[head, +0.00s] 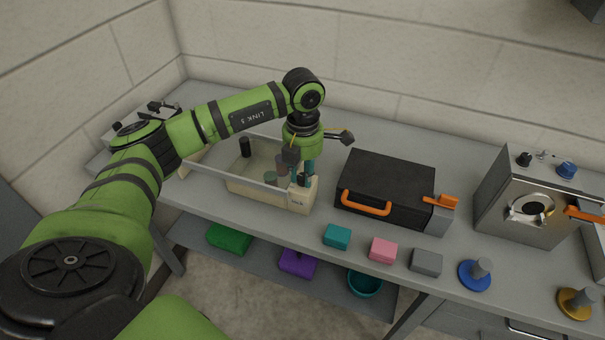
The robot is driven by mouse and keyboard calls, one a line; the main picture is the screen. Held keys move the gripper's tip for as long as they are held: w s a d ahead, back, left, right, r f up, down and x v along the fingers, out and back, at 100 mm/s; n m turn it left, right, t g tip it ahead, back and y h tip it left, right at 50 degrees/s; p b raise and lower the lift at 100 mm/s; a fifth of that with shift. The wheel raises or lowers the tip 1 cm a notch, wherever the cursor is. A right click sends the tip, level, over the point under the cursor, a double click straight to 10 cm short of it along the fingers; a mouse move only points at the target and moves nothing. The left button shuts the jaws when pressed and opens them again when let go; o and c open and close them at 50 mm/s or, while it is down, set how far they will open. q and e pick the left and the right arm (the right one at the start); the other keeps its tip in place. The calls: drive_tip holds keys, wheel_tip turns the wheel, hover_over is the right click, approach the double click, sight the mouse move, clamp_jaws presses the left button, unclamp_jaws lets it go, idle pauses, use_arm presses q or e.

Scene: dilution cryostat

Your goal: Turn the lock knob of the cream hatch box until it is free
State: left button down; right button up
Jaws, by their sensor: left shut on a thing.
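The cream hatch box (252,189) stands on the grey bench left of the middle, with several small cylinders showing inside it. A cream lock block (301,200) is at its front right corner. My left gripper (304,180) points down onto the top of this block, its fingers shut on the lock knob. The knob itself is mostly hidden between the fingers, so I cannot tell how far it is turned. My right gripper is not in view.
A black case (385,181) with orange handles stands close to the right of the hatch box. A steel instrument (530,203) is further right. Small coloured blocks, such as a teal one (337,236), lie along the front. A wall runs behind the bench.

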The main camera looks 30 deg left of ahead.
sight(304, 176)
use_arm(q)
drive_tip(key=shift+d+n, duration=0.1)
drive_tip(key=shift+n, duration=0.8)
drive_tip(key=c, duration=1)
unclamp_jaws()
drive_tip(key=shift+w, duration=0.1)
drive_tip(key=shift+r, duration=0.1)
wheel_tip(304, 176, up, 12)
drive_tip(key=shift+f, duration=0.1)
